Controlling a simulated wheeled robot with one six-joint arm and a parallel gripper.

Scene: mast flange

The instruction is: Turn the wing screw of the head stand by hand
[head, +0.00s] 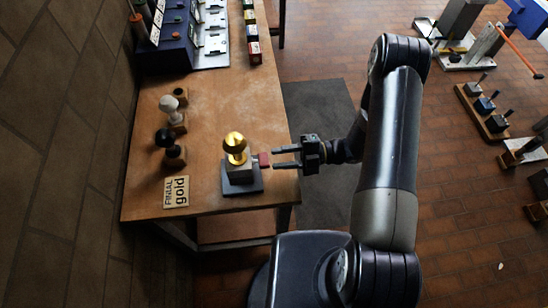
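The head stand (240,187) is a grey block on a dark base near the table's front right corner. A gold finial head (235,143) sits on top of it. A small red wing screw (264,159) sticks out from the stand's right side. My gripper (275,158) points left at the wing screw from the table's right edge. Its two fingers are apart with a gap between them. The red wing lies in line with this gap, just at or beyond the fingertips. I cannot tell whether either finger touches it.
A white finial (169,104) and a black finial (164,138) stand on wooden blocks along the wall. A blue box (165,52) and coloured boxes (253,50) are farther back. The middle of the wooden table (228,95) is clear.

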